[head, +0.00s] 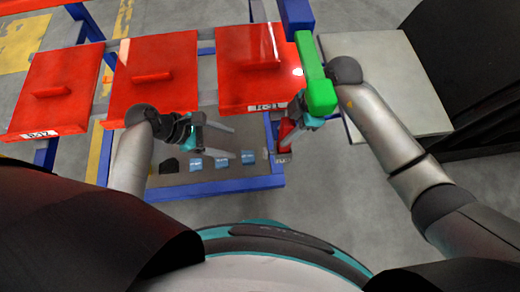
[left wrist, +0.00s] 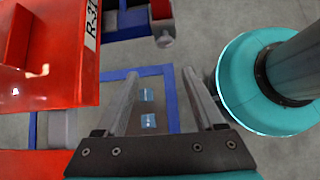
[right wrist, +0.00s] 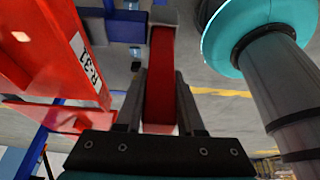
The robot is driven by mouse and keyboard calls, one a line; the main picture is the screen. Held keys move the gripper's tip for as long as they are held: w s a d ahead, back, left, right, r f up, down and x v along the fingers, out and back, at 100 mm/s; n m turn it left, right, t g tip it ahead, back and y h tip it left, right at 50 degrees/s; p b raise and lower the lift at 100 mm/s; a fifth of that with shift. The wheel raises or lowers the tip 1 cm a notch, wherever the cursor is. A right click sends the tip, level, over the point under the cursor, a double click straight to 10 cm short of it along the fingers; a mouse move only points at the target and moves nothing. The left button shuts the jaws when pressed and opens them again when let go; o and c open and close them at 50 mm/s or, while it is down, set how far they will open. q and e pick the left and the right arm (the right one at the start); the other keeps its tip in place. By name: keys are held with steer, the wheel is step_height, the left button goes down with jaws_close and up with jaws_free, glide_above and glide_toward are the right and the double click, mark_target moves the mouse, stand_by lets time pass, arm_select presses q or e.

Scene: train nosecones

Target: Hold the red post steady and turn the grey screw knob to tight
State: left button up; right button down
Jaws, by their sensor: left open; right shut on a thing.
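The red post (head: 287,129) stands at the right end of the blue frame and is partly hidden by my right gripper. My right gripper (right wrist: 160,75) is shut on the red post (right wrist: 160,85), which lies between its fingers. In the head view that gripper (head: 291,124) is just below the green block. The grey screw knob (left wrist: 165,38) shows at the end of the red post (left wrist: 160,11) in the left wrist view; a small grey end (head: 282,157) shows in the head view. My left gripper (head: 234,142) is open and empty, left of the post and apart from the knob.
Several red panels with handles (head: 252,68) lie along the blue frame (head: 230,185). A green block (head: 320,92) stands close above my right gripper. Small blue pieces (head: 195,164) lie inside the frame. A pale platform (head: 395,75) is at the right.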

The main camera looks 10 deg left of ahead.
mark_target(268, 153)
arm_select(q)
steer(key=d+r+x, duration=0.1)
steer(key=x, duration=1)
steer(key=shift+s+d+f+n+h, duration=0.2)
steer(key=shift+s+d+n+h, duration=0.1)
jaws_close()
stand_by(0.4)
